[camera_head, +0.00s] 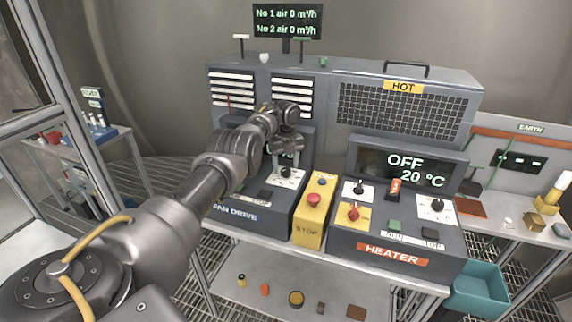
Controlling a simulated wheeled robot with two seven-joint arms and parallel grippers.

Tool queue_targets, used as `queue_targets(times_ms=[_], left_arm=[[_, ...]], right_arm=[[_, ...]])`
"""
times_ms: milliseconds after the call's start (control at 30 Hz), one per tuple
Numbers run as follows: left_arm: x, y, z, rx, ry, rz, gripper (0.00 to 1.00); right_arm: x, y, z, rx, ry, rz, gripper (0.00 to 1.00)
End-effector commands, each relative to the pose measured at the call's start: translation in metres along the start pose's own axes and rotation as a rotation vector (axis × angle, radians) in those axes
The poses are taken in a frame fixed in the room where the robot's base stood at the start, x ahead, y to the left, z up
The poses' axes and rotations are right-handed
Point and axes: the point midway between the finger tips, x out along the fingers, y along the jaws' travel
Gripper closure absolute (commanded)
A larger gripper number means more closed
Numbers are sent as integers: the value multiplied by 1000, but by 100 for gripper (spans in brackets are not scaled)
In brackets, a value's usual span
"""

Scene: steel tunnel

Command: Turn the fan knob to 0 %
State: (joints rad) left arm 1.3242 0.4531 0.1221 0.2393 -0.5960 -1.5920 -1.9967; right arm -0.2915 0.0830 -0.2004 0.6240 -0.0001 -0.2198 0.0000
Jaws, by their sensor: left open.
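The fan drive unit (238,211) stands left on the bench, labelled "...AN DRIVE", its first letter covered by my arm. A small black knob (286,172) on a white dial plate (291,179) sits at its right side. My left gripper (287,162) comes in from the left and points down right over this knob. Its jaws are open, with the fingertips at or just above the knob; I cannot tell whether they touch it. My arm hides most of the fan drive's display and much of its panel, and the knob's setting is too small to read. My right gripper is out of view.
Right of the fan drive stands a yellow STOP box (309,229) with a red button. The heater unit (392,254) has knobs and a display (408,168) reading OFF, 20 °C. A sign (286,21) above reads 0 m³/h for both airs. A teal bin (478,290) is lower right.

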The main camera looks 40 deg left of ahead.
Motion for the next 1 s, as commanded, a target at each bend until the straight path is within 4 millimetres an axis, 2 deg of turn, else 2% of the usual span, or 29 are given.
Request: queue_targets(times_ms=[200,467,800,1000], left_arm=[[15,0,0,0,-1,1,43],[17,0,0,1,-1,1,43],[16,0,0,0,-1,1,86],[16,0,0,-11,-1,1,88]], right_arm=[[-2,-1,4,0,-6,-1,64],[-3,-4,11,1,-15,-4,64],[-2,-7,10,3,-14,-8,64],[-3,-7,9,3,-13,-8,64]])
